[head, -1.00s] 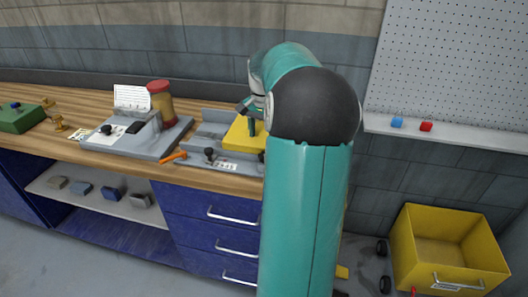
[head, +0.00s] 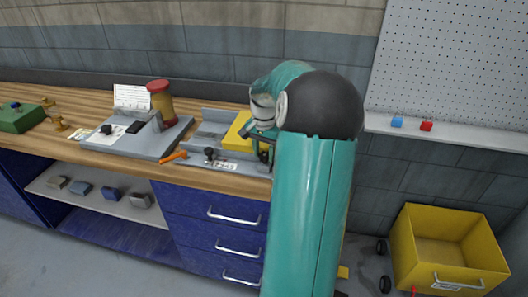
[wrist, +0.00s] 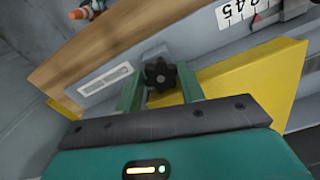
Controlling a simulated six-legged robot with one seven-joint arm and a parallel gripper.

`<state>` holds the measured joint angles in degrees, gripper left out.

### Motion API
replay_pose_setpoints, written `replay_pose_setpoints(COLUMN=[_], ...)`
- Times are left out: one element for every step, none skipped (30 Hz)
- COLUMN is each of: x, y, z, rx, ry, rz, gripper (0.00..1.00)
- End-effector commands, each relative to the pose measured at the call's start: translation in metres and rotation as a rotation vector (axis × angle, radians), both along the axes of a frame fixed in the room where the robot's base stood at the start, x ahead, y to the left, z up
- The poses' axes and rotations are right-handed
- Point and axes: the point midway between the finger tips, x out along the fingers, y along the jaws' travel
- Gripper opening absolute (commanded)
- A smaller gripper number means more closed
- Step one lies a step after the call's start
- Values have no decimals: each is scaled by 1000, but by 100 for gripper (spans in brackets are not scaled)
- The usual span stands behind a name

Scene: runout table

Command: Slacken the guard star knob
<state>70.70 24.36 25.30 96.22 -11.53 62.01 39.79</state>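The black star knob (wrist: 160,75) shows in the wrist view, beside the yellow guard (wrist: 245,85). My gripper (wrist: 158,80) has its two green fingers apart, one on each side of the knob. A narrow gap seems to show beside the knob, and I cannot tell whether either finger touches it. In the head view the yellow guard (head: 238,132) sits on the grey runout table (head: 208,135), and my gripper (head: 264,152) is at its right front end. My arm hides the right part of the guard and the star knob there.
A small black knob (head: 209,152) and an orange-handled tool (head: 174,156) are at the left front of the runout table. A grey fixture (head: 150,140) and a red-lidded jar (head: 160,100) stand further left. A yellow bin (head: 450,255) is on the floor at right.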

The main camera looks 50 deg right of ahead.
Motion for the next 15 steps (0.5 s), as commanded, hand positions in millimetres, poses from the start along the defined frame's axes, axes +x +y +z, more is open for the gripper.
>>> replay_pose_setpoints(x=[0, 0, 0, 0, 0, 0, 0, 0, 0, 0, 0, 0, 0, 0, 0], y=[0, 0, 0, 0, 0, 0, 0, 0, 0, 0, 0, 0, 0, 0, 0], z=[0, 0, 0, 0, 0, 0, 0, 0, 1, 1, 1, 1, 1, 1, 1], rx=[0, -1, -1, -1, -1, -1, -1, -1, -1, -1, -2, -2, -2, -2, -1], ry=[-1, -1, -1, -1, -1, -1, -1, -1, 0, 0, 0, 0, 0, 0, 0], rz=[0, 0, 1, 2, 4, 9, 13, 19, 28, 37, 48, 63, 78, 93, 115], gripper=[16, 16, 16, 16, 16, 16, 16, 16, 16, 16, 16, 16, 16, 16, 16])
